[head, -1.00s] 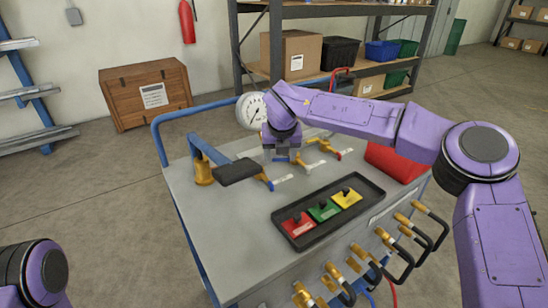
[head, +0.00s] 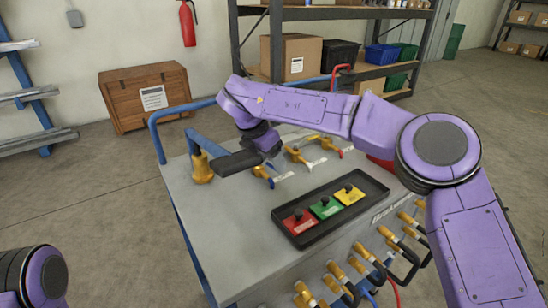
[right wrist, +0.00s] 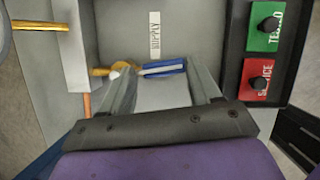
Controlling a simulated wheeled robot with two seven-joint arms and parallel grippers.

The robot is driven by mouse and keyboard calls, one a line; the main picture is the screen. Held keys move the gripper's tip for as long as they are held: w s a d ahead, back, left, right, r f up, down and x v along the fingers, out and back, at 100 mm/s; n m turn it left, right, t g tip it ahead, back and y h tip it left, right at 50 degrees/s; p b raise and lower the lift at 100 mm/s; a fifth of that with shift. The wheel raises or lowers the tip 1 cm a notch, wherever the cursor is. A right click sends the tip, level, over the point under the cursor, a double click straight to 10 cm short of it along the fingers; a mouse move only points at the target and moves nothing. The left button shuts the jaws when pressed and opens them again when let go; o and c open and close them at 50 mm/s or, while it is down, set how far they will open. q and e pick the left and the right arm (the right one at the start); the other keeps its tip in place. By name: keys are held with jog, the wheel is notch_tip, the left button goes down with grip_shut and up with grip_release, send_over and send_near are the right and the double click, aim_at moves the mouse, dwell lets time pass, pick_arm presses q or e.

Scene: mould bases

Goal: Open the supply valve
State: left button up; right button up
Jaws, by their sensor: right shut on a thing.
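The supply valve has a brass body and a blue lever (right wrist: 163,68); its white SUPPLY label (right wrist: 155,35) lies beside it in the right wrist view. The lever runs crosswise in that view. My left gripper is out of view; only part of my left arm shows.
A black tray (head: 331,208) with red, green and yellow tags lies to the right. Several brass fittings with hoses line the bench's front.

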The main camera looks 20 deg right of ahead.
jog(key=shift+a+m+g, duration=0.3)
jog(key=shift+a+m, duration=0.15)
jog(key=shift+m, duration=0.55)
jog(key=o, duration=1.5)
jog(key=shift+s, duration=0.1)
jog(key=p+v, duration=0.1)
jog(key=v, duration=0.9)
jog(key=shift+a+r+p, duration=0.25)
jog(key=shift+p, duration=0.15)
